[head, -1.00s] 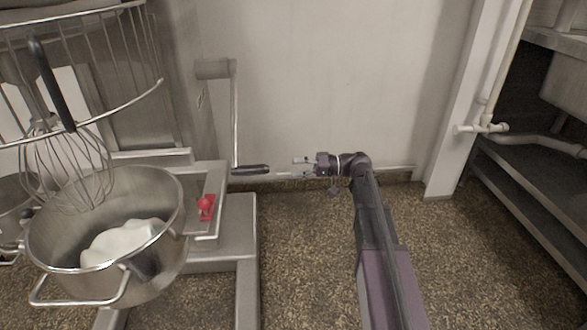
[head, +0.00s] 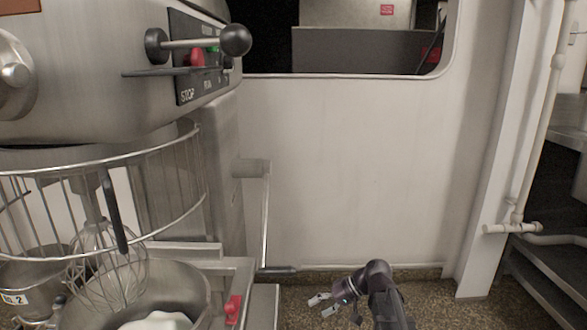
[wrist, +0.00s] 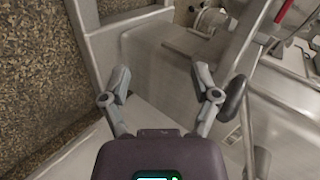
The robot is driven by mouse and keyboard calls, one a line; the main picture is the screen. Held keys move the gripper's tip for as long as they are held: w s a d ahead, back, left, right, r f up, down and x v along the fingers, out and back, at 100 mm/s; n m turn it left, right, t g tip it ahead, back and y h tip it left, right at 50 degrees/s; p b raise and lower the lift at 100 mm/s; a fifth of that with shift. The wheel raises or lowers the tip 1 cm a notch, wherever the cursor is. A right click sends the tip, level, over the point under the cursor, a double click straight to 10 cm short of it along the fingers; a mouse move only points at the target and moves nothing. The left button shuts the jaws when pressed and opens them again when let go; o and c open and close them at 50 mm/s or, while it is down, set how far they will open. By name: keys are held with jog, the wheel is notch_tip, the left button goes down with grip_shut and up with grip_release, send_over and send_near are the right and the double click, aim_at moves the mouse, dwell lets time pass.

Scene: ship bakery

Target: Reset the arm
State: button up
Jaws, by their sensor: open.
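My gripper (head: 318,304) shows low in the head view, right of the mixer, above the speckled floor. Its fingers point left toward the mixer's base. In the wrist view my gripper (wrist: 160,85) has its two fingers spread apart with nothing between them. Part of my arm runs out of the bottom of the head view.
A large mixer (head: 100,90) with a wire guard, whisk (head: 108,275) and steel bowl (head: 185,285) stands at left. A black-handled crank (head: 278,271) juts from it. The wall (head: 350,170) is behind, with a pipe (head: 540,130) and shelves at right.

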jog(key=s+d+r+m+h+p, duration=0.1)
jog(key=s+d+m+h+p, duration=0.1)
jog(key=s+d+h+p, duration=0.65)
notch_tip(320, 180, up, 38)
jog(key=s+d+h+p, duration=0.1)
jog(key=h+p, duration=0.1)
jog(key=p, duration=3.4)
jog(key=shift+s+f, duration=0.2)
jog(key=shift+s, duration=0.05)
